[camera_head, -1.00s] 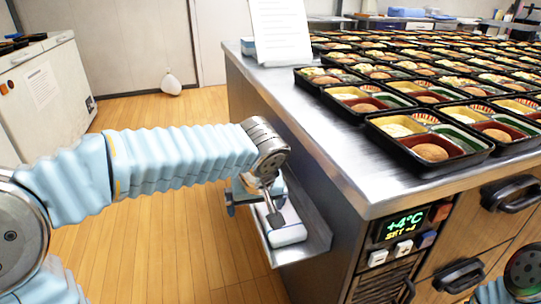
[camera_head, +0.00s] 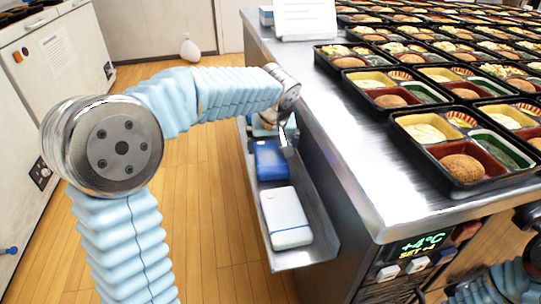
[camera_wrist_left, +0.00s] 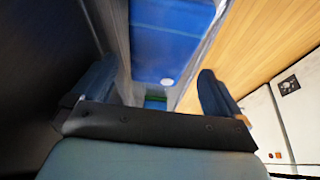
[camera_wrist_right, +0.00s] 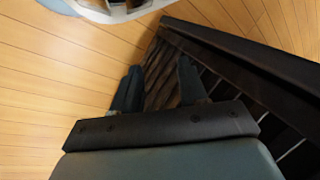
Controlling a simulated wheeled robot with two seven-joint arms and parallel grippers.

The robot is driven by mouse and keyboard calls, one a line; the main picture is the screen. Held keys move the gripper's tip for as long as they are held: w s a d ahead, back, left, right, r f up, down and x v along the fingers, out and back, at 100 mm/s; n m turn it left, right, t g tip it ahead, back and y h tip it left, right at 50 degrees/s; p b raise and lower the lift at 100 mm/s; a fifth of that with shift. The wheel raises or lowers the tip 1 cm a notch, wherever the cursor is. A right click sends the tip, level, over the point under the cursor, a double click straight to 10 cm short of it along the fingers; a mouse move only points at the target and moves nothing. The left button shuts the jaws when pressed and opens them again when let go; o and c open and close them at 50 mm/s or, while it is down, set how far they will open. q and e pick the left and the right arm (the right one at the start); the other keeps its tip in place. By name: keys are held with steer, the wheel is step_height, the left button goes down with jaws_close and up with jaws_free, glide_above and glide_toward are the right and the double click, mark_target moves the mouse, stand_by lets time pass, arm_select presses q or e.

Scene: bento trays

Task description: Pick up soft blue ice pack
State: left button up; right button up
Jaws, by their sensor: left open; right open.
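A blue ice pack (camera_head: 270,160) lies on the low metal side shelf of the counter in the head view. It fills the upper middle of the left wrist view (camera_wrist_left: 170,40), between and beyond the fingers. My left gripper (camera_head: 287,143) hangs over the shelf near the blue pack's far right side. In the left wrist view its fingers (camera_wrist_left: 155,92) are apart with nothing between them. My right gripper (camera_wrist_right: 156,88) is open and empty in the right wrist view, above the floor beside a dark slatted panel.
A white pack with a blue edge (camera_head: 286,215) lies nearer on the metal shelf (camera_head: 305,258). The steel counter (camera_head: 345,165) stands close on the right, with many bento trays (camera_head: 460,145) on it. Open wooden floor (camera_head: 215,220) lies left of the shelf.

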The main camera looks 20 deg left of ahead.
mark_target(270, 151)
arm_select(q)
steer(key=shift+w+a, duration=0.15)
steer(key=shift+w, duration=0.1)
steer(key=x, duration=0.5)
steer(key=shift+w+a, duration=0.25)
steer(key=c, duration=0.9)
